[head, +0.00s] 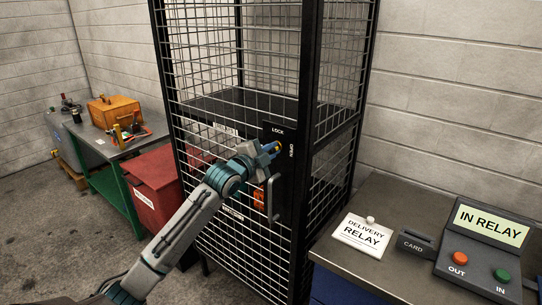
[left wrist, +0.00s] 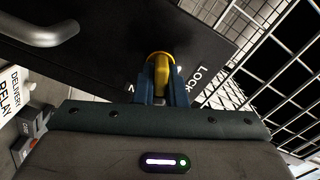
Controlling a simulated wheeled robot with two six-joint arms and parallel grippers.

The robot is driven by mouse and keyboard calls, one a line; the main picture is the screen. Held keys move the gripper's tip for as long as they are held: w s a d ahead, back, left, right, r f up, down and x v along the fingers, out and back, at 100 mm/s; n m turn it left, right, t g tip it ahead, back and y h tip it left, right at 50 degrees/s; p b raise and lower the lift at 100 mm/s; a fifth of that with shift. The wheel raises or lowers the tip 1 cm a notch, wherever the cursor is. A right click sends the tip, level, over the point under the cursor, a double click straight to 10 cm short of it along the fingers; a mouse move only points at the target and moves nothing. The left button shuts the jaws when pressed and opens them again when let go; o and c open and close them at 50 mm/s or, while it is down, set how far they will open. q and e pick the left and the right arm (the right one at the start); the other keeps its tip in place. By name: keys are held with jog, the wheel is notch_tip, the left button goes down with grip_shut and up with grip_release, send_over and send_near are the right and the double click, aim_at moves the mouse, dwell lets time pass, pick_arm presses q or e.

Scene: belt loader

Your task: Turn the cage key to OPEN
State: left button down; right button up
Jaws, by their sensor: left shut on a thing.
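The cage (head: 245,60) is a black frame with wire mesh. A black lock plate (head: 284,200) on its front carries the word LOCK above the key and OPEN to its right. My left gripper (head: 274,148) is at this plate. In the left wrist view the gripper (left wrist: 163,92) is shut on the yellow key (left wrist: 162,72), which sits in a round yellow collar against the plate. LOCK is readable beside the key there; OPEN is not. The key is mostly hidden in the head view, so I cannot tell which word it points to. My right gripper is not in view.
A grey door handle (head: 273,197) sits below the key and shows in the left wrist view (left wrist: 40,32). At right, a table (head: 390,192) holds a DELIVERY RELAY card (head: 362,236) and a relay console (head: 484,242). A red bin (head: 155,190) stands left of the cage.

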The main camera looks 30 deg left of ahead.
pick_arm(q)
jog(key=m+b, duration=0.1)
jog(key=m, duration=0.2)
jog(key=shift+f, duration=0.1)
jog(key=shift+m, duration=0.8)
jog(key=c, duration=1.5)
grip_release()
jog(key=s+b, duration=0.1)
jog(key=s, duration=0.2)
jog(key=s+b, duration=0.2)
jog(key=s, duration=0.2)
jog(key=s+b, duration=0.2)
jog(key=s, duration=0.1)
jog(key=shift+s+a, duration=0.35)
